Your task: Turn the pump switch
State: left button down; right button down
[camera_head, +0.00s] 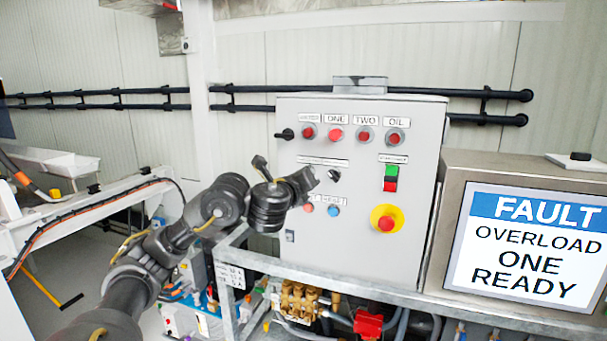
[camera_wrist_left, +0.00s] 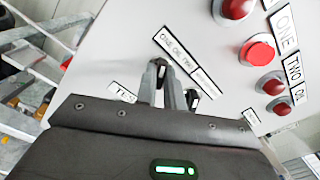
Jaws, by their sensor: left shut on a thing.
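The pump switch (camera_head: 334,175) is a small black rotary knob on the front of a grey control box (camera_head: 300,240). It sits below a label strip and left of a green and red push-button pair. My left gripper (camera_head: 312,178) reaches in from the left at the knob. My right gripper is out of view.
Red lamps or buttons (camera_head: 336,135) line the box's top, beside a black side knob (camera_head: 285,134). A red emergency stop (camera_head: 386,223) on yellow sits lower right. A screen (camera_head: 535,245) reads "FAULT OVERLOAD ONE READY". A metal frame rail (camera_head: 400,291) runs below the box.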

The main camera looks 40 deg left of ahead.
pick_arm(q)
jog(key=shift+n, duration=1.2)
jog(key=c, duration=1.5)
grip_release()
jog(key=shift+p, duration=0.3)
